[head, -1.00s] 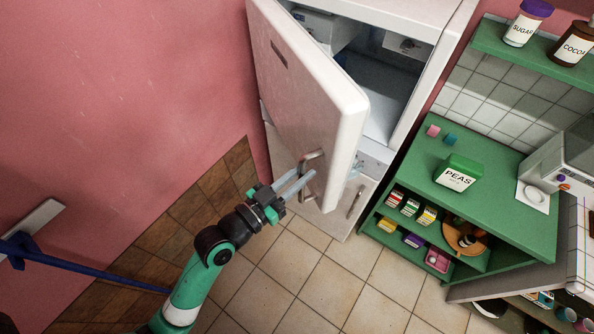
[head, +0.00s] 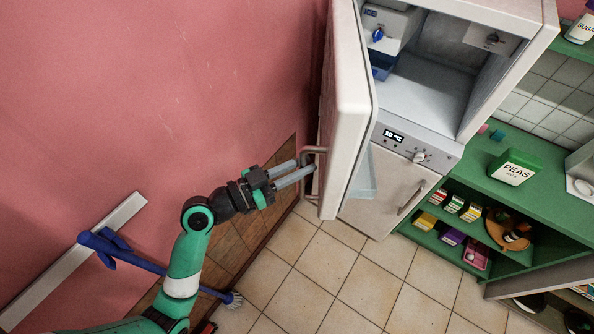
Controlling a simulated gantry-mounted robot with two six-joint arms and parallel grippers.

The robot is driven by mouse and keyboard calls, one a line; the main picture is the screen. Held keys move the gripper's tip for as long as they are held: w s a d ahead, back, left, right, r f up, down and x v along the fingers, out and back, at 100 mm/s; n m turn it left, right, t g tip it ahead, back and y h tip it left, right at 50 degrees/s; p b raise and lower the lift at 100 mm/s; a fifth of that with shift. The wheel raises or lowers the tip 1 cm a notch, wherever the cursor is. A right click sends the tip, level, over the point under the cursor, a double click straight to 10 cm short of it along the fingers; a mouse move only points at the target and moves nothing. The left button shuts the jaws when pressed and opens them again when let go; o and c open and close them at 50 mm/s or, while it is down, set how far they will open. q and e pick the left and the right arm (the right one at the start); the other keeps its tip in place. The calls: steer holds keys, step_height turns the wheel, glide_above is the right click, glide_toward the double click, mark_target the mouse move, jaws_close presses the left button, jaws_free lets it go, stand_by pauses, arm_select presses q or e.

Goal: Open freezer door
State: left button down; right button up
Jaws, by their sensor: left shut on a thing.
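The freezer door (head: 346,110) is the upper door of a white fridge-freezer. It stands wide open, swung to the left near the pink wall, seen almost edge-on. The freezer compartment (head: 425,95) is exposed. My left gripper (head: 304,172) is at the door's metal handle (head: 313,153), its two fingers shut on it near its lower end. The lower fridge door (head: 390,189) is closed, with its own handle (head: 411,196). My right gripper is not in view.
A green shelf unit (head: 530,200) with a green PEAS box (head: 515,167) stands right of the fridge. A blue brush (head: 165,268) leans at the left. Tiled floor (head: 350,285) in front is clear. The pink wall (head: 200,90) is close behind the door.

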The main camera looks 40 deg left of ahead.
arm_select(q)
steer(key=shift+a+f, duration=0.1)
steer(key=shift+f, duration=0.1)
steer(key=c, duration=1.2)
jaws_free()
steer(key=shift+w, duration=0.1)
steer(key=o, duration=0.4)
steer(key=shift+w+r, duration=0.1)
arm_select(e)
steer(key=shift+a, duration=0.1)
